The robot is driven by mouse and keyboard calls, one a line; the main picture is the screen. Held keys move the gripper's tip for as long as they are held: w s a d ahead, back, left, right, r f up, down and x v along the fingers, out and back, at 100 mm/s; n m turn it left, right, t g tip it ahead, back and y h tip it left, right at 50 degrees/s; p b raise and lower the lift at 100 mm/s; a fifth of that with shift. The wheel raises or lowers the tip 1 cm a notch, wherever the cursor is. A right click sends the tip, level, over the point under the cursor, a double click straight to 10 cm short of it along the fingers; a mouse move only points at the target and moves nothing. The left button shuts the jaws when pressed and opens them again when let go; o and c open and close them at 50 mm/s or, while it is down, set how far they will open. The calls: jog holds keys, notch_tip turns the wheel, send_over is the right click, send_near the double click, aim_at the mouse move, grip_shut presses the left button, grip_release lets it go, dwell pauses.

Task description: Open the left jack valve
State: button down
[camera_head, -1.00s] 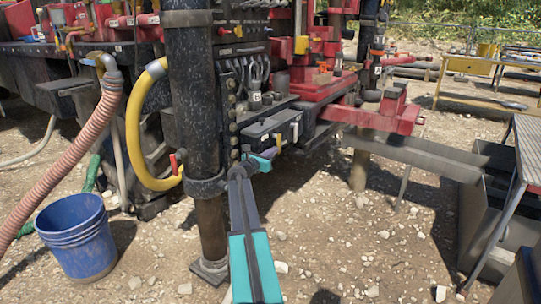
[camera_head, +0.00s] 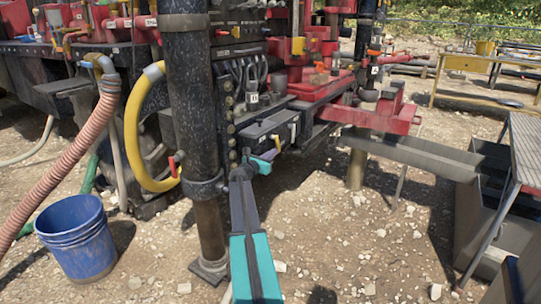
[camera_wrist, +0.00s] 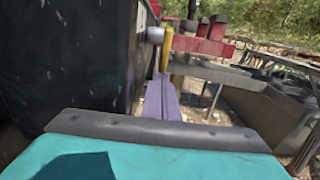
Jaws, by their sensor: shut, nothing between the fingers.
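A yellow lever (camera_wrist: 167,48) hangs from a grey round fitting (camera_wrist: 155,35) on the side of a dark panel in the wrist view. It also shows small in the head view (camera_head: 278,142), at the end of the dark control box. I cannot tell whether this is the left jack valve, as no label on it is readable. My gripper (camera_wrist: 163,80) has purple fingers, shut and empty. Their tips are at the lever's lower end, and I cannot tell whether they touch. In the head view my gripper (camera_head: 270,155) is partly hidden by the wrist.
A thick black jack column (camera_head: 188,100) stands left of my arm, with a red-handled valve (camera_head: 174,165) beside it. A blue bucket (camera_head: 77,240) is on the gravel at left. Red beams (camera_head: 385,117) and a grey tank (camera_head: 485,200) lie to the right.

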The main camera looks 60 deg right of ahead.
jog(key=shift+a, duration=0.1)
jog(key=a+p, duration=0.3)
jog(key=a, duration=1)
jog(key=shift+a, duration=0.3)
dwell(0.3)
